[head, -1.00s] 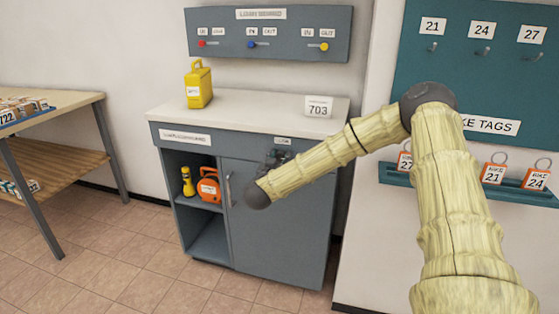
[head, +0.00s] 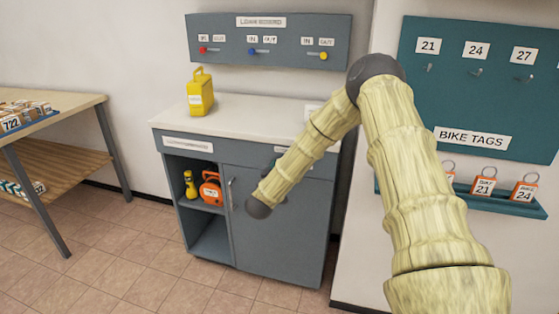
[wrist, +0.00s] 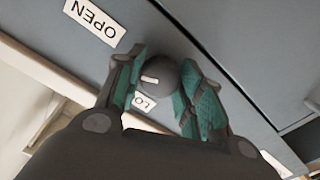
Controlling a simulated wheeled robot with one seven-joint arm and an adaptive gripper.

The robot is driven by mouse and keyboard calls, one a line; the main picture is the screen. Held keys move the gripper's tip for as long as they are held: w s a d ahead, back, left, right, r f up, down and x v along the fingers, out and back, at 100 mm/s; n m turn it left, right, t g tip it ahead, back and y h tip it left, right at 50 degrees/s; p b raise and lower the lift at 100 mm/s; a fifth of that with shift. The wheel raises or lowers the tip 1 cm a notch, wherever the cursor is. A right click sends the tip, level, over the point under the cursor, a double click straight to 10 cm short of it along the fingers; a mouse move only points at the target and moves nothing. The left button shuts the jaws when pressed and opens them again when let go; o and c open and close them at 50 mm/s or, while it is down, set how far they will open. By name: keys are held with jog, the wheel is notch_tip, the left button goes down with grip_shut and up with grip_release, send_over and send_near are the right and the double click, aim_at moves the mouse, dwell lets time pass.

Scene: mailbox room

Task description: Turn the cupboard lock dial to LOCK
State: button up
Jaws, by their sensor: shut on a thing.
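The lock dial (wrist: 160,79) is a dark round knob on the grey cupboard (head: 275,235), seen close up in the wrist view. A short white mark on it points left in the picture. A white OPEN label (wrist: 94,22) lies up and left of the dial. A second label (wrist: 143,102) reading "LO" lies just below it, its rest hidden. My gripper (wrist: 164,82) is shut on the dial, with one green-padded finger on each side. In the head view my arm hides the dial and most of the gripper.
The cupboard door has a vertical handle (head: 231,194). The open shelf on the left holds a yellow torch (head: 190,184) and an orange case (head: 211,188). A yellow container (head: 200,93) stands on top.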

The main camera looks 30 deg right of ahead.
jog(key=shift+f+n+p, duration=0.1)
jog(key=shift+n+p, duration=3.35)
jog(key=shift+n, duration=3.15)
jog(key=o, duration=1)
jog(key=shift+o, duration=0.2)
jog(key=v, duration=1.2)
jog(key=shift+s, duration=0.15)
